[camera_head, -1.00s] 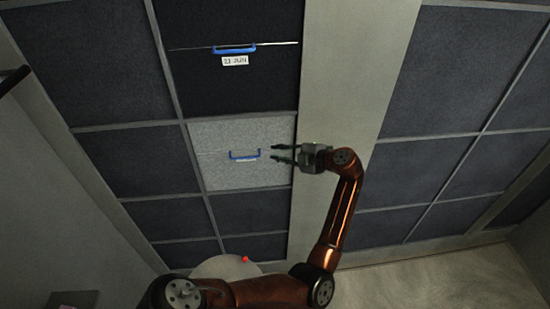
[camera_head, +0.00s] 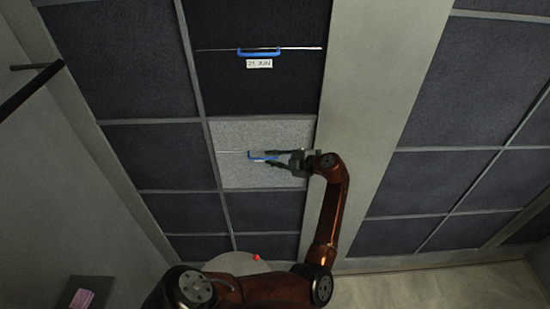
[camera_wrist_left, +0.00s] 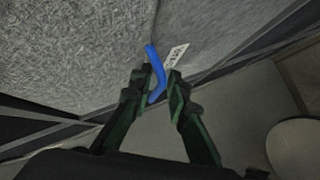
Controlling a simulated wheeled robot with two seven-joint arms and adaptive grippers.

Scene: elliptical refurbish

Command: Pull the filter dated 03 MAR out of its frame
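A light grey filter (camera_head: 240,135) sits in its frame in the head view, with a blue handle (camera_head: 257,156) on its face. Its date label is too small to read in the head view; in the wrist view a white label (camera_wrist_left: 177,55) beside the handle (camera_wrist_left: 153,60) is also not readable. My left gripper (camera_head: 280,158) is open at the right end of this handle. In the left wrist view its fingers (camera_wrist_left: 157,80) stand on either side of the blue handle, with a gap on the right side. My right gripper is not in view.
A black filter (camera_head: 260,85) above has a blue handle and a label that appears to read 23 JUN. Dark panels fill the other frames. A pale strip (camera_head: 370,70) runs to the right. A dark bar (camera_head: 30,88) is at left. A red button (camera_head: 257,257) is below.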

